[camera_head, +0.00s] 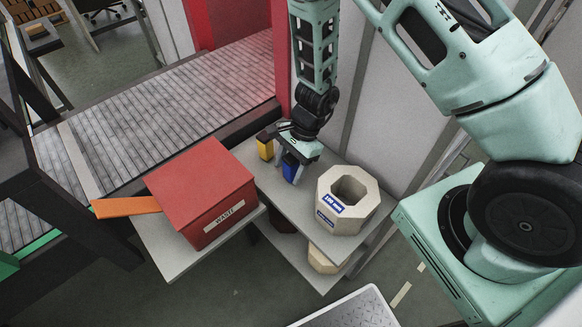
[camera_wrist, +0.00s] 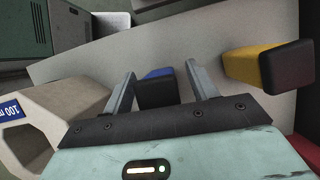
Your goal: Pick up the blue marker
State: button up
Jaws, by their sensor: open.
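The blue marker (camera_head: 290,169), a blocky blue piece with a black part, is on the grey shelf beside the red box. My gripper (camera_head: 297,155) is right at it, reaching down from above. In the wrist view the marker (camera_wrist: 157,90) shows between the two fingers of my gripper (camera_wrist: 160,72), which are apart, with visible space beside it. Its near part is hidden behind the gripper body. I cannot tell whether either finger touches it.
A yellow and black block (camera_head: 265,149) stands close to the left of the marker. A red WASTE box (camera_head: 203,190) with an orange strip (camera_head: 126,207) is further left. A beige octagonal container (camera_head: 347,199) stands to the right on the grey shelf (camera_head: 278,201).

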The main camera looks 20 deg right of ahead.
jog(key=shift+a+f, duration=0.1)
jog(key=shift+f, duration=0.15)
jog(key=c, duration=1.1)
jog(key=shift+o, duration=0.2)
jog(key=shift+r, duration=0.1)
notch_tip(320, 180, up, 10)
jog(key=shift+f, duration=0.1)
